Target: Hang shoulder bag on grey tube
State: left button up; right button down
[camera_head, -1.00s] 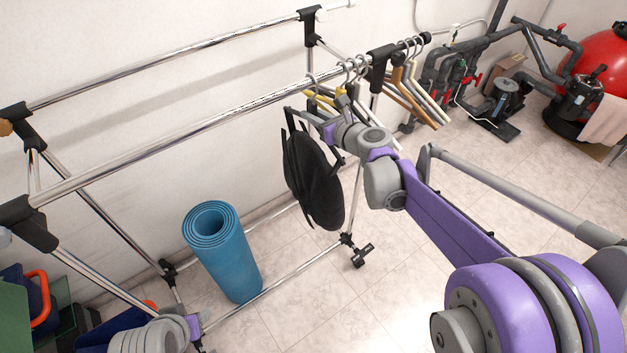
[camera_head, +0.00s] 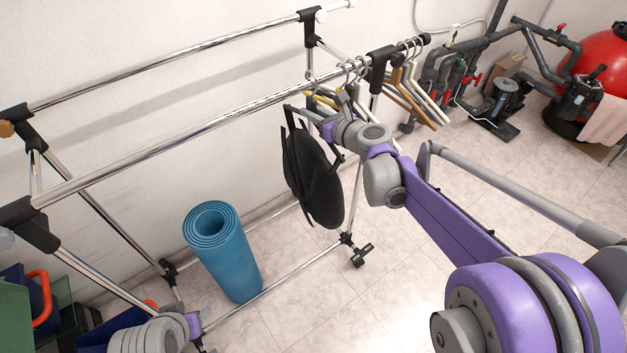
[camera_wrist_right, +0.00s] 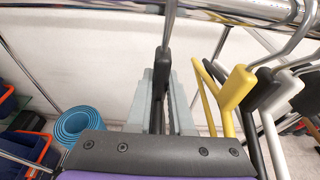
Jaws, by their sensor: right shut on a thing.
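The shoulder bag (camera_head: 315,178) is black and rounded. It hangs below the front tube near its right end, with thin dark straps at its top. The grey tube (camera_head: 200,130) is a shiny metal rail running across the rack. My right gripper (camera_wrist_right: 160,100) is close under the tube. Its grey fingers are shut on a dark, upright hanger-like piece (camera_wrist_right: 160,62) whose thin metal rod rises toward the tube. How the bag's straps join this piece is hidden.
Several hangers (camera_head: 408,95) hang at the tube's right end, with a yellow one (camera_wrist_right: 232,92) close beside my right gripper. A rolled blue mat (camera_head: 222,255) stands under the rack. A second rail (camera_head: 180,55) runs behind. Most of the tube's left side is bare.

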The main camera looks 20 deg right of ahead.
aim_at(315, 105)
pick_arm(q)
jog(key=shift+w+r, duration=0.15)
jog(key=shift+r, duration=0.25)
pick_arm(e)
jog(key=shift+s+d+r, duration=0.1)
jog(key=shift+s+r, duration=0.15)
jog(key=shift+r, duration=0.3)
pick_arm(q)
jog(key=shift+p, duration=0.3)
pick_arm(e)
jog(key=shift+r, duration=0.1)
jog(key=shift+s+d+r+p, duration=0.15)
jog(key=shift+s+r+p, duration=0.25)
jog(key=shift+r, duration=0.3)
pick_arm(q)
jog(key=shift+w+r, duration=0.15)
jog(key=shift+r, duration=0.4)
pick_arm(e)
jog(key=shift+s+d, duration=0.3)
jog(key=shift+s, duration=0.5)
jog(key=shift+s+d, duration=0.25)
jog(key=shift+s, duration=0.5)
